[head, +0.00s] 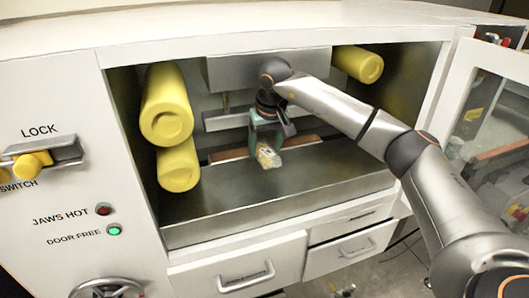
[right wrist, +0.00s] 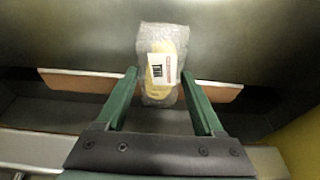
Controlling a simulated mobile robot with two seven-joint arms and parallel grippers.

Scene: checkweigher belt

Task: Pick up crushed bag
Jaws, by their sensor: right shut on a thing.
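The crushed bag (head: 268,158) is a small clear, crinkled packet with yellow contents, inside the open machine bay. In the right wrist view the bag (right wrist: 160,62) shows a white label with a dark barcode and a red mark. My right gripper (head: 266,146) reaches into the bay from the right, with its green fingers pointing down. It is shut on the bag, with one finger on each side of it (right wrist: 159,78). I cannot tell whether the bag touches the steel surface below. My left gripper is not in view.
Yellow rollers (head: 167,105) stand at the bay's left, and another (head: 358,64) is at upper right. A brown strip (head: 300,141) runs behind the bag. The steel deck (head: 300,190) in front is clear. An open windowed door (head: 485,110) stands at right.

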